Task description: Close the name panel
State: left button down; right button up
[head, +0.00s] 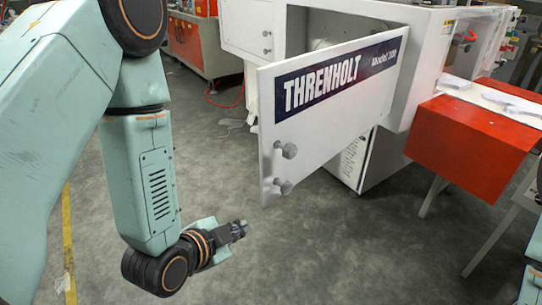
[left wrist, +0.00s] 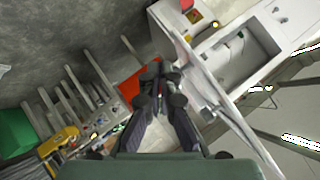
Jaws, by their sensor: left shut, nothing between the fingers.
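The name panel (head: 340,86) is a white door with a dark blue "THRENHOLT Model 300" label. It stands swung open from the white machine (head: 429,55), with two grey knobs (head: 287,151) near its free left edge. My left gripper (head: 243,226) is below and left of the panel's free edge, apart from it in the head view. In the left wrist view my left gripper (left wrist: 158,78) has its fingers together and empty. The panel (left wrist: 205,85) shows edge-on to its right there, with the machine's open cavity (left wrist: 245,50) beyond. My right gripper is not in view.
A red box-shaped table (head: 470,145) on legs stands right of the machine, with papers (head: 500,98) on top. A red cabinet (head: 190,42) is at the back left. Grey floor (head: 330,250) is clear below the panel.

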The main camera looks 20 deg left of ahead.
pick_arm(q)
jog(key=w+r+m+t, duration=0.3)
jog(key=r+m, duration=0.1)
jog(key=r, duration=0.2)
jog(key=m+t+h+b, duration=0.2)
jog(key=m+t, duration=0.1)
jog(key=m, duration=0.3)
send_near(270, 145)
jog(key=w+d, duration=0.1)
jog(key=w, duration=0.1)
jog(key=w+d+b, duration=0.1)
jog(key=w, duration=0.1)
jog(key=w+d+r, duration=0.1)
jog(key=w, duration=0.1)
jog(key=shift+d+r, duration=0.1)
jog(key=shift+d, duration=0.1)
jog(key=shift+w+b, duration=0.3)
jog(key=shift+w, duration=0.35)
jog(key=shift+d, duration=0.1)
jog(key=shift+a, duration=0.2)
